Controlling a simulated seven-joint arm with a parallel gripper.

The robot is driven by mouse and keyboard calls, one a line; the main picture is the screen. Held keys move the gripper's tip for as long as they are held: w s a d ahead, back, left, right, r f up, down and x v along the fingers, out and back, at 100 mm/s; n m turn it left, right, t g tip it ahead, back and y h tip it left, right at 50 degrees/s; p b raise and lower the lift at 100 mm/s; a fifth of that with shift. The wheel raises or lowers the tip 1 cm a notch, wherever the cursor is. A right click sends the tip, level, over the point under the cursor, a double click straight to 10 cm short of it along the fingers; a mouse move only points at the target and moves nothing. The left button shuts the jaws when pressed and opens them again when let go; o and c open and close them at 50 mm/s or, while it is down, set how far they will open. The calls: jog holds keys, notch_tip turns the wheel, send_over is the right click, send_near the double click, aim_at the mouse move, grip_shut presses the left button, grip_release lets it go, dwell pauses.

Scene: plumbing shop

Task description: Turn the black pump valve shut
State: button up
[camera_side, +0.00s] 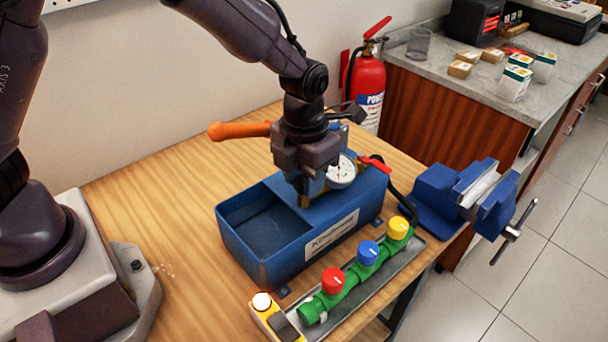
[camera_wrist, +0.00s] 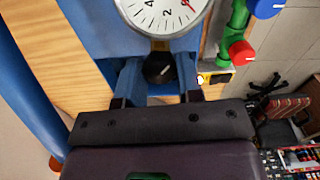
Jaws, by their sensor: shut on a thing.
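The black pump valve (camera_wrist: 157,69) is a small round knob with a pale mark, just below the white dial gauge (camera_wrist: 165,14) in the wrist view. My gripper (camera_wrist: 158,80) has one finger on each side of the valve and is shut on it. In the side view my gripper (camera_side: 308,180) points down over the blue pump (camera_side: 262,262), beside the gauge (camera_side: 341,172), and hides the valve. The turn angle of the valve is hard to read.
An orange pump handle (camera_side: 238,130) sticks out left of my wrist. A red lever (camera_side: 376,162) is right of the gauge. A green manifold (camera_side: 345,285) with red, blue and yellow knobs lies in front. A blue vise (camera_side: 440,190) stands right.

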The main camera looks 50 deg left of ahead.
jog(key=m, duration=0.5)
jog(key=shift+m, duration=2.5)
jog(key=o, duration=0.6)
jog(key=shift+o, duration=0.2)
jog(key=shift+r, duration=0.1)
notch_tip(320, 180, up, 13)
